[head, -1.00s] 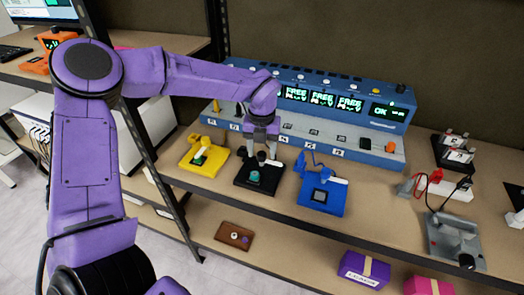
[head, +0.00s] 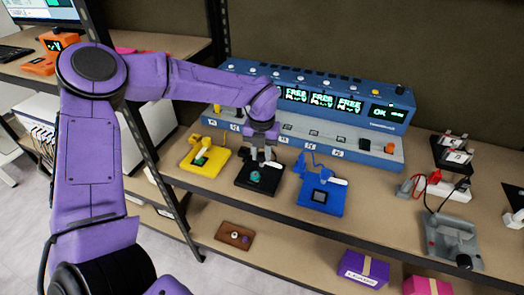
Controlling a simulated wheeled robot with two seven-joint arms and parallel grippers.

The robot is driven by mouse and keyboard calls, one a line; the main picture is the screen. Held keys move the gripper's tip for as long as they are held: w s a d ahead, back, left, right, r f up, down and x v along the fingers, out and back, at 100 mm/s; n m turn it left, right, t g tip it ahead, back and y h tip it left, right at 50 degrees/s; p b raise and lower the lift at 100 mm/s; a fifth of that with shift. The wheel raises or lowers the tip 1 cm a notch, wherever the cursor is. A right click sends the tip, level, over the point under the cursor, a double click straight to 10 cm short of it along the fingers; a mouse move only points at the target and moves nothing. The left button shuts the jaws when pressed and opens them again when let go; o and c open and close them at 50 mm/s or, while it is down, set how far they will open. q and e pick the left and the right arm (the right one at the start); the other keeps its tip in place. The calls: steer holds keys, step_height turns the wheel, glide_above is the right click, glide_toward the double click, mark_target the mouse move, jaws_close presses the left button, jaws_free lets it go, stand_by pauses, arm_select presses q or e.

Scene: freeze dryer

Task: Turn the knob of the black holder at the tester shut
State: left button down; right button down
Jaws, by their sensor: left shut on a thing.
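The black holder (head: 246,185) lies flat on the bench in front of the blue tester (head: 375,155), between a yellow and a blue holder. A small teal round part (head: 255,177) sits on it. My left gripper (head: 262,156) comes down from above at the back of the black holder, fingers shut on its knob. The knob is mostly hidden between the fingers, so how far it is turned cannot be told. My right gripper is not in view.
The yellow holder (head: 204,166) is close on the left and the blue holder (head: 322,204) close on the right. A grey fixture (head: 452,236) with red and black leads stands further right. A brown tray (head: 235,236) and purple box (head: 363,267) are on the lower shelf.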

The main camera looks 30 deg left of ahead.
arm_select(q)
steer(key=m+p, duration=0.3)
steer(key=m, duration=0.1)
steer(key=shift+r+p, duration=0.25)
steer(key=shift+p, duration=0.1)
steer(key=m+p, duration=0.3)
steer(key=m, duration=0.1)
steer(key=shift+m, duration=0.4)
steer(key=m+p, duration=0.3)
steer(key=m, duration=0.1)
steer(key=shift+a, duration=0.1)
steer(key=shift+f+m+p, duration=0.15)
steer(key=shift+m+p, duration=0.9)
steer(key=shift+m, duration=1.05)
steer(key=shift+w, duration=0.1)
steer(key=c, duration=0.8)
jaws_free()
